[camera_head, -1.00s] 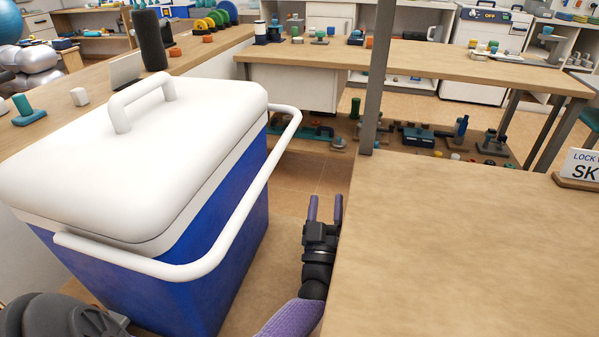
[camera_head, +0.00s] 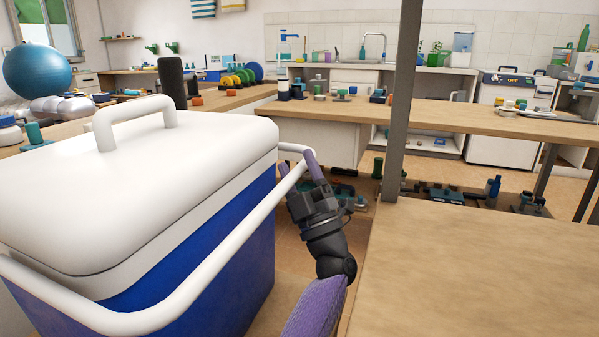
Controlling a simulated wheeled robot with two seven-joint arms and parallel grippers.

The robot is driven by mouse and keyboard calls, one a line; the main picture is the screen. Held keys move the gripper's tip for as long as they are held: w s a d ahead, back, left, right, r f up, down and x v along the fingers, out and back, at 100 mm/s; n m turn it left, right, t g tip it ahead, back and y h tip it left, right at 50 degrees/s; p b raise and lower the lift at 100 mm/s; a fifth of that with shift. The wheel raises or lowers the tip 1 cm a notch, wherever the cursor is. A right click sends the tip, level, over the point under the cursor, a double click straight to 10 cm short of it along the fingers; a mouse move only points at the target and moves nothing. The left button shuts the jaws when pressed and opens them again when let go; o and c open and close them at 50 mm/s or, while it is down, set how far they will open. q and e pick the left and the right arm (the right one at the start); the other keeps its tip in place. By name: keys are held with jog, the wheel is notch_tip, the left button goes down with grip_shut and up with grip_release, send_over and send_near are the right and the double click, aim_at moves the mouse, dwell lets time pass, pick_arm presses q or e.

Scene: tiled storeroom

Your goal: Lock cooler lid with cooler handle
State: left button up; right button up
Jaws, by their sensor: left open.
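The cooler has a blue body (camera_head: 235,260) and a white lid (camera_head: 190,165) that lies closed on top, with a fixed white grip (camera_head: 135,118) on it. The white cooler handle (camera_head: 240,232) is a long bar hanging round the side facing me, below the lid's top. My left gripper (camera_head: 299,178) is open at the handle's far right corner. One purple finger overlaps the handle there and the other shows just below it; I cannot tell whether they touch it. My right gripper is not in view.
A wooden table top (camera_head: 480,280) lies close on the right of my left arm, with a grey post (camera_head: 402,100) at its far corner. A dark cylinder (camera_head: 172,82) stands behind the cooler. A low shelf with several small items lies beyond the gripper.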

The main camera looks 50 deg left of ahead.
pick_arm(q)
grip_shut()
dwell(1.4)
